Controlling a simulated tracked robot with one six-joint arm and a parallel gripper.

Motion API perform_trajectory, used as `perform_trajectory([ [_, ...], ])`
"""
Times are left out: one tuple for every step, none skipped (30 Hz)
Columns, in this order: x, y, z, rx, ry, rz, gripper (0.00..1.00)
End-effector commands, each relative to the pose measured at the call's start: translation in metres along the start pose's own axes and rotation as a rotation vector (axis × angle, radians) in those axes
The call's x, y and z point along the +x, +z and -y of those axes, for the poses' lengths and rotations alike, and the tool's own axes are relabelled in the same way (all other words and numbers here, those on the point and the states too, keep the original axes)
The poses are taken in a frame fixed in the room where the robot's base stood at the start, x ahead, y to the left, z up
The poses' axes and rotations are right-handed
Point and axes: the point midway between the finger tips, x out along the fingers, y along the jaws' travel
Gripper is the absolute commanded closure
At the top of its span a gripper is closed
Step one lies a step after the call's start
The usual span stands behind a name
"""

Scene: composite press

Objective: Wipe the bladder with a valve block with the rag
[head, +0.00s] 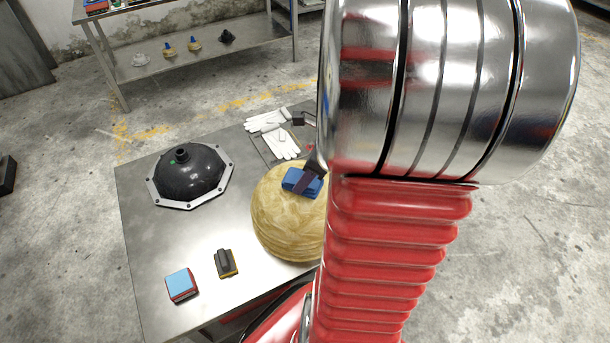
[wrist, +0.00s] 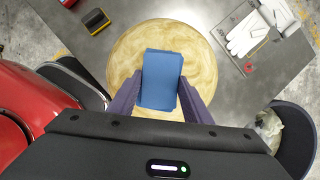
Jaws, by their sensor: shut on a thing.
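A black dome with a pale bolted octagonal rim and a short stub on top (head: 190,175) stands at the left of the metal table; it looks like the bladder with the valve block. The blue rag (head: 296,181) is a folded pad, which also fills the middle of the wrist view (wrist: 160,80). My gripper (wrist: 160,98) is shut on the rag, one finger on each side. It holds the rag over a yellowish, streaked dome (head: 280,225), at or just above its top; contact cannot be told. My arm hides this dome's right side in the head view.
On the metal table (head: 150,270) lie a blue-topped red block (head: 181,284), a black and yellow block (head: 226,263) and white gloves (head: 272,122). Bare tabletop separates the two domes. A shelved bench (head: 160,65) with small parts stands at the back.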

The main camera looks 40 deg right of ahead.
Motion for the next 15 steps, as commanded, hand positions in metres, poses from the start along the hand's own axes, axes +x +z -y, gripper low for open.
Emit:
perform_trajectory([
  [0.0002, -0.0001, 0.0000, 0.000, 0.000, 0.000, 0.80],
  [0.0004, -0.0002, 0.0001, 0.000, 0.000, 0.000, 0.80],
  [0.0008, -0.0003, 0.0001, 0.000, 0.000, 0.000, 0.80],
  [0.0010, -0.0004, 0.0001, 0.000, 0.000, 0.000, 0.80],
  [0.0013, -0.0006, 0.0001, 0.000, 0.000, 0.000, 0.80],
  [0.0018, -0.0007, 0.0001, 0.000, 0.000, 0.000, 0.80],
  [0.0021, -0.0008, 0.0001, 0.001, 0.000, 0.000, 0.80],
  [0.0024, -0.0010, 0.0001, 0.001, 0.000, 0.000, 0.80],
  [0.0028, -0.0011, 0.0001, 0.001, 0.000, 0.000, 0.80],
  [0.0031, -0.0013, 0.0001, 0.001, 0.000, 0.000, 0.80],
  [0.0034, -0.0014, 0.0001, 0.001, 0.000, 0.000, 0.80],
  [0.0038, -0.0015, 0.0001, 0.001, 0.000, 0.000, 0.80],
  [0.0041, -0.0017, 0.0001, 0.001, 0.000, 0.000, 0.80],
  [0.0044, -0.0018, 0.0001, 0.001, 0.001, 0.000, 0.80],
  [0.0048, -0.0019, 0.0000, 0.001, 0.001, 0.000, 0.80],
])
